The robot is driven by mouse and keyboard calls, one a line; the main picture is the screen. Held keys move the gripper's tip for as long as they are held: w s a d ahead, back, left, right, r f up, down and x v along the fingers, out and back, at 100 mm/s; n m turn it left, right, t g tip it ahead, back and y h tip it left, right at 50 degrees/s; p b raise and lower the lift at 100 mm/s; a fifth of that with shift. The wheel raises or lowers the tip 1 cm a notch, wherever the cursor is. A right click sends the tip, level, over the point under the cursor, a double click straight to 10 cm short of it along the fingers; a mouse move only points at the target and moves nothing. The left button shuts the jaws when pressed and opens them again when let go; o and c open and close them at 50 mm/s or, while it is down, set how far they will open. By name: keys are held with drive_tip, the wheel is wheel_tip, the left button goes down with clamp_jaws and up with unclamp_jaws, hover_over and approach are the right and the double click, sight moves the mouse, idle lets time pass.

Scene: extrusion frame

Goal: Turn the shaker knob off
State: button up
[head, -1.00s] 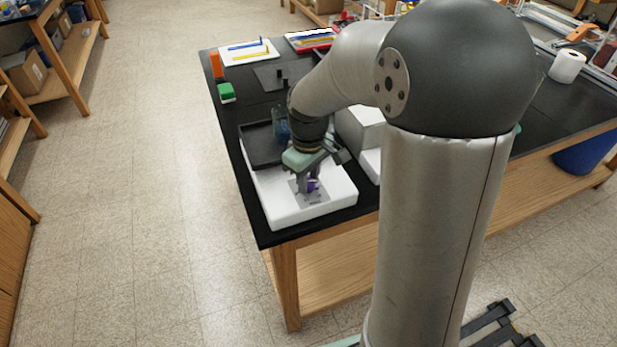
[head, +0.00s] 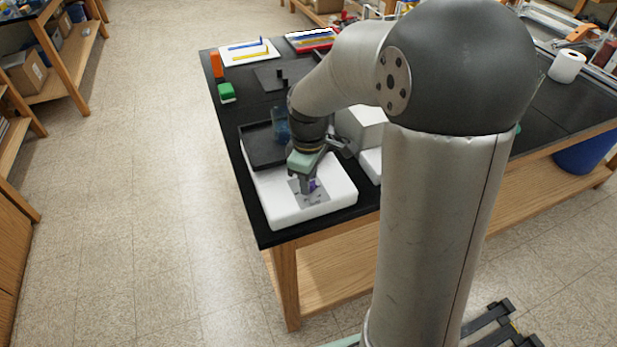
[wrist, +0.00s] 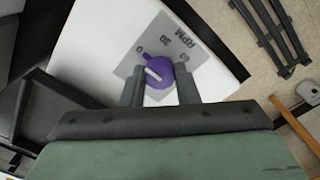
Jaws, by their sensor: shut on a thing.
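The shaker (head: 325,209) is a low white box at the near left corner of the bench, with a dark tray (head: 262,148) on its back part. Its purple knob (wrist: 158,80) sits on a grey dial plate (wrist: 200,60) marked 0, 30, 60 and RPM. The knob has a white mark, and its purple pointed end aims close to the 0. My gripper (wrist: 160,71) points down with one finger on each side of the knob, shut on it. In the head view my gripper (head: 308,187) mostly hides the knob.
A blue translucent vessel (head: 281,125) stands on the tray beside my wrist. A pale box (head: 362,127) stands to the right of the shaker. A green block (head: 227,92) lies at the bench's left edge. The floor left of the bench is clear.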

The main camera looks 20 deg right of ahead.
drive_tip(key=shift+r, duration=0.1)
drive_tip(key=o, duration=1)
wheel_tip(320, 180, up, 17)
drive_tip(key=shift+r+b, duration=0.2)
drive_tip(key=shift+b, duration=0.2)
